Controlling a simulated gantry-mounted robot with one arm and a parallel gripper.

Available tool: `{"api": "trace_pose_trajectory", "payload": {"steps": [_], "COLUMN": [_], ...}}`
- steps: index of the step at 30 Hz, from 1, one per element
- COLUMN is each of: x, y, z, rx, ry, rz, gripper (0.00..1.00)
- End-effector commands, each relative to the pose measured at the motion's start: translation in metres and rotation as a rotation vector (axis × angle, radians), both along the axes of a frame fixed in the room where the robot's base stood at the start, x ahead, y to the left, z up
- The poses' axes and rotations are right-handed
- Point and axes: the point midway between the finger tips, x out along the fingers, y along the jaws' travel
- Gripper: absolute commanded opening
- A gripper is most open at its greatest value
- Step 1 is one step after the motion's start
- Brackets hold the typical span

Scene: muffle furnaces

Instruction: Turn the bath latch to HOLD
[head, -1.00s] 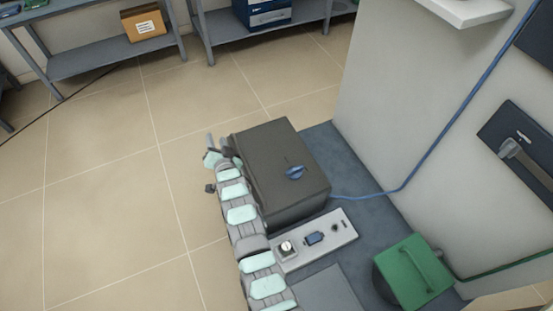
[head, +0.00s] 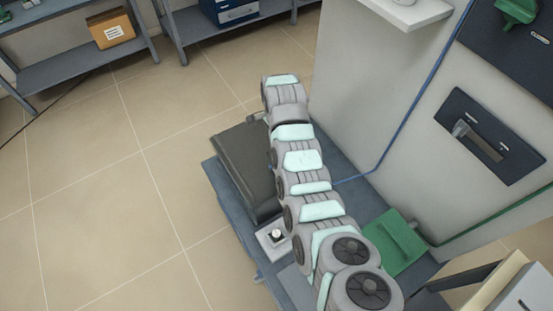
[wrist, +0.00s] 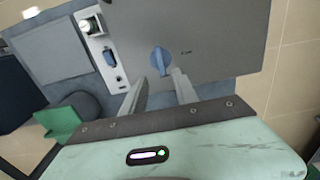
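A blue turn knob, apparently the bath latch (wrist: 160,62), sits on the flat grey top of the bath box (wrist: 215,35) in the wrist view. Its grip lies roughly along the picture's vertical. A small dark label beside it is too small to read. My gripper (wrist: 161,74) is open, with its two fingertips apart on either side of the knob's lower end. I cannot tell whether they touch it. In the head view my arm covers the knob, and the dark box (head: 238,165) shows to its left; my gripper is hidden there.
A green handled block (head: 398,245) stands near the cabinet wall. A dark wall panel with a lever (head: 490,135) and a blue cable (head: 410,115) are at right.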

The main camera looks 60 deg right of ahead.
Motion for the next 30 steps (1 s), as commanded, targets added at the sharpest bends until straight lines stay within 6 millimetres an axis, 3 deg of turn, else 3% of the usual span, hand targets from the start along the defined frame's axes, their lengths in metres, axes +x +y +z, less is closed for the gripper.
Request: {"api": "trace_pose_trajectory", "payload": {"steps": [9, 15, 23, 30], "x": [-0.001, 0.0, 0.001, 0.001], "y": [0.001, 0.0, 0.0, 0.001], "z": [-0.055, -0.08, -0.099, -0.102], "rx": [0.002, -0.002, -0.002, -0.002], "ry": [0.002, -0.001, -0.002, -0.002], "rz": [0.003, 0.003, 0.004, 0.003], "gripper": [0.35, 0.35, 0.35, 0.35]}}
